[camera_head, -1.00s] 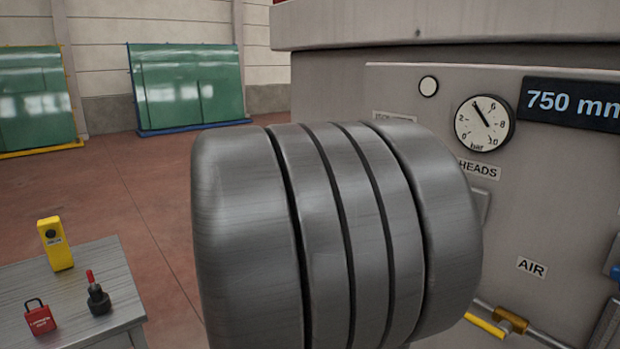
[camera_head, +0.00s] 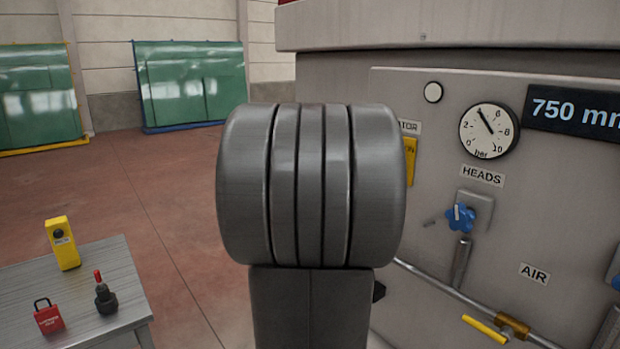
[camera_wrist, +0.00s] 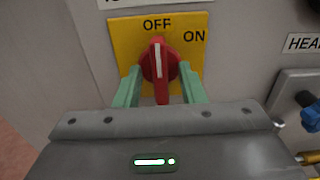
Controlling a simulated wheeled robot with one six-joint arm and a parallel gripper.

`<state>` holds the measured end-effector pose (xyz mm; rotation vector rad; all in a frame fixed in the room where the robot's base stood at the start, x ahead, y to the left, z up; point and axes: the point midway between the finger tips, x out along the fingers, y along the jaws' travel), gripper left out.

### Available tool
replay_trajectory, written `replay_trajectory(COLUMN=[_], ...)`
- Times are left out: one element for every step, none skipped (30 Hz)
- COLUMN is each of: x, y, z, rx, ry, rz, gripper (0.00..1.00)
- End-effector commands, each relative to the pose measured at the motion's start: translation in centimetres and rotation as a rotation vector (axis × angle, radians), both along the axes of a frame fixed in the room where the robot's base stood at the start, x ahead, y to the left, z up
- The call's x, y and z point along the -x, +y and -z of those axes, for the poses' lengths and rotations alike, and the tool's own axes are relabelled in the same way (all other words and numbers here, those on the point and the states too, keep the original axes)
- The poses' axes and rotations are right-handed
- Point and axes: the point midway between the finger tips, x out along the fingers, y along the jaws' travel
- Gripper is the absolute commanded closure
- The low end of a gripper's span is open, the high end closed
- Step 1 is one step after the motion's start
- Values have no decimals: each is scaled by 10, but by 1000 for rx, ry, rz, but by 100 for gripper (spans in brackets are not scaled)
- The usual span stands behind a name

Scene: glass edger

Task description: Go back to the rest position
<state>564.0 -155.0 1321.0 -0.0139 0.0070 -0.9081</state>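In the wrist view, my gripper (camera_wrist: 160,78) has two green fingers, spread apart, one on each side of a red rotary switch handle (camera_wrist: 159,62). Yellow plate shows between the fingers and the handle's lower bar, so the gripper looks open. The handle stands upright, its white mark toward OFF on the yellow switch plate (camera_wrist: 118,36). In the head view, my own arm fills the middle and hides the gripper and the red handle; only a strip of the yellow plate (camera_head: 410,160) shows.
The grey machine panel (camera_head: 560,200) bears a gauge (camera_head: 489,130), a blue valve knob (camera_head: 461,217) and pipes with a yellow lever (camera_head: 485,328). A grey table (camera_head: 90,285) at lower left holds a yellow device (camera_head: 62,243), a red padlock (camera_head: 48,317) and a black red-tipped item (camera_head: 105,295). Open floor lies behind.

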Motion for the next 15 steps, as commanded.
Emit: replay_trajectory(x=[-1,-1,-1,-1,-1,-1,-1,-1,-1,-1,-1,-1,0,1,3], y=[-1,-1,-2,-2,-2,-2,-2,-1,-1,-1,-1,0,1,2,4], z=[0,0,0,0,0,0,0,0,0,0,0,0,0,0,0], rx=[0,0,0,0,0,-1,-1,-1,-1,0,-1,0,0,1,1], ry=[0,0,0,0,0,-1,-1,-1,-1,0,-1,0,0,-1,-1], rz=[0,0,0,0,0,0,0,0,0,0,0,-1,-1,-1,-2], gripper=[64,64,64,64,64,64,64,64,64,64,64,64,64,64,64])
